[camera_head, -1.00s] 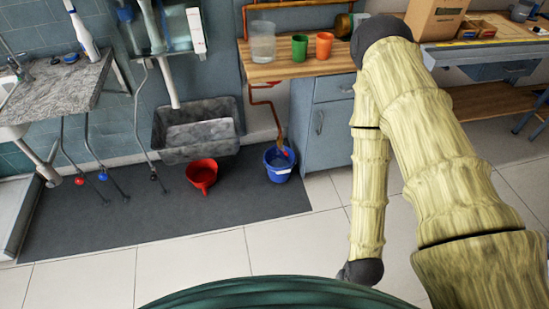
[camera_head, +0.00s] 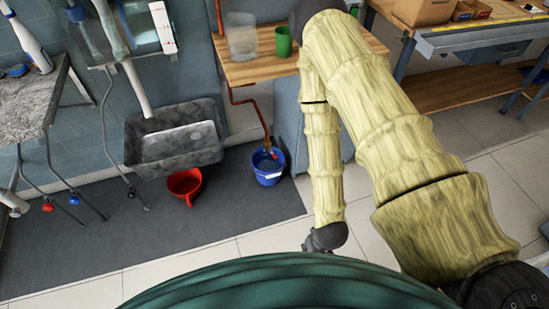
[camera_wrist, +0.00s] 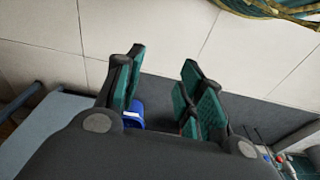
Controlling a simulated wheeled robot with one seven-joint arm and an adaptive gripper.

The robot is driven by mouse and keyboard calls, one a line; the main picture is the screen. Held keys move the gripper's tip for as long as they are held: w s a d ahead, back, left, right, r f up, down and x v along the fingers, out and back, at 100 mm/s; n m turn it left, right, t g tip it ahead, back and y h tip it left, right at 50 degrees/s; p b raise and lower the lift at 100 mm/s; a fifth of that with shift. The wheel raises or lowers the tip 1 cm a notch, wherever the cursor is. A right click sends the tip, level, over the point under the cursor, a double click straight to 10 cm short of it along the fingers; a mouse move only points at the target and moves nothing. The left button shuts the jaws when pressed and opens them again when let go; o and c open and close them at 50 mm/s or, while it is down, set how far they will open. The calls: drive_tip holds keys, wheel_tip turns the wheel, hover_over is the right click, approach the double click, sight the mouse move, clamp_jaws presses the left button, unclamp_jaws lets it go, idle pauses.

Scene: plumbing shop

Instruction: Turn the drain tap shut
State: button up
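A copper pipe (camera_head: 236,98) runs down from the wooden bench to a blue bucket (camera_head: 268,172) on the dark mat. A small reddish part, which looks like the drain tap (camera_head: 273,153), sits at the pipe's low end over the bucket. It is too small to tell how its handle is turned. My gripper (camera_wrist: 163,90) is open in the wrist view, with its green-padded fingers apart and nothing held. Part of the blue bucket (camera_wrist: 134,113) shows behind the left finger. In the head view, my gripper is low beside the mat, right of the bucket, and partly hidden.
A red pot (camera_head: 185,184) stands left of the bucket under a grey trough sink (camera_head: 175,145). Red (camera_head: 47,207) and blue (camera_head: 74,200) knobs hang at the left. A grey-blue cabinet (camera_head: 286,115) is right of the pipe. Tiled floor (camera_head: 200,258) in front is clear.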

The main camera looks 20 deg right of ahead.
drive_tip(key=w+f+n+t+b, duration=0.1)
drive_tip(key=w+f+t+b, duration=0.2)
drive_tip(key=w+f+b, duration=0.7)
drive_tip(key=n+t+b, duration=0.4)
drive_tip(key=t+b, duration=0.9)
drive_tip(key=b, duration=1.4)
approach(275, 157)
drive_tip(key=w+b, duration=0.1)
drive_tip(key=w, duration=0.2)
drive_tip(key=w+b, duration=0.3)
drive_tip(key=w, duration=0.2)
drive_tip(key=shift+w+d+f, duration=0.1)
drive_tip(key=shift+w+f, duration=0.2)
drive_tip(key=shift+f, duration=0.05)
drive_tip(key=shift+w+r+b, duration=0.1)
drive_tip(key=shift+w+b, duration=0.3)
drive_tip(key=shift+w, duration=0.45)
clamp_jaws()
